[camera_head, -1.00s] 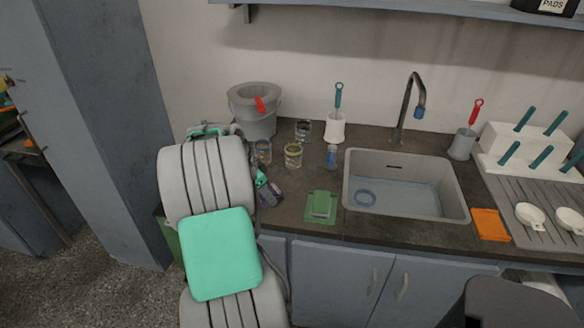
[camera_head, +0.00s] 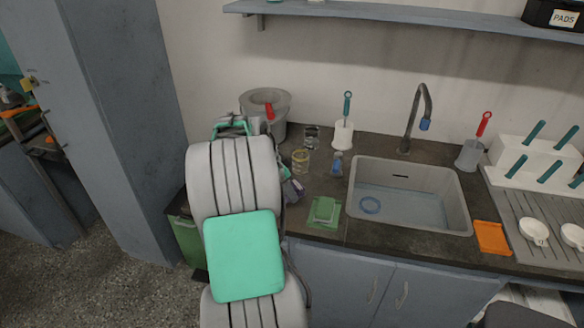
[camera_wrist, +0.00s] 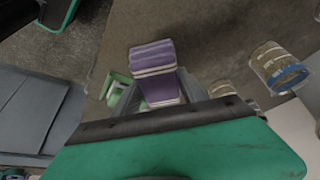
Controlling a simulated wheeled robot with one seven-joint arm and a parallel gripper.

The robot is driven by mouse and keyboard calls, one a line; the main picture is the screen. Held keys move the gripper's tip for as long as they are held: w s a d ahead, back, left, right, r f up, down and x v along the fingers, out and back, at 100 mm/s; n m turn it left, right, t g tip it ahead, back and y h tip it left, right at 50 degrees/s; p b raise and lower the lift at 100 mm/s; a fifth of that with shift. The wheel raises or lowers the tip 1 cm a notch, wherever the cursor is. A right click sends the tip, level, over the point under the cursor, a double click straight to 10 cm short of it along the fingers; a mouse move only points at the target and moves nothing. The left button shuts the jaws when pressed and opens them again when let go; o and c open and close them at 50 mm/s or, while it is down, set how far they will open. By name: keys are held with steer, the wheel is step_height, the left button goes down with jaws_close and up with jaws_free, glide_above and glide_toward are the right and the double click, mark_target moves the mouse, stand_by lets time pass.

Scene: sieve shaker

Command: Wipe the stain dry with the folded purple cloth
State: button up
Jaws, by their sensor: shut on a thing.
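The folded purple cloth (camera_wrist: 154,72), with pale stripes, is in my gripper (camera_wrist: 158,92) in the wrist view. The jaws are shut on it, and its free end sticks out past the fingers over the dark worktop (camera_wrist: 215,30). In the head view, the cloth (camera_head: 293,190) shows only as a small purple piece beside my arm, near the left end of the worktop. My arm hides most of the gripper there. I cannot make out a stain in either view, and I cannot tell whether the cloth touches the worktop.

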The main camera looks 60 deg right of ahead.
steer(key=shift+r+p, duration=0.9)
steer(key=shift+r, duration=0.8)
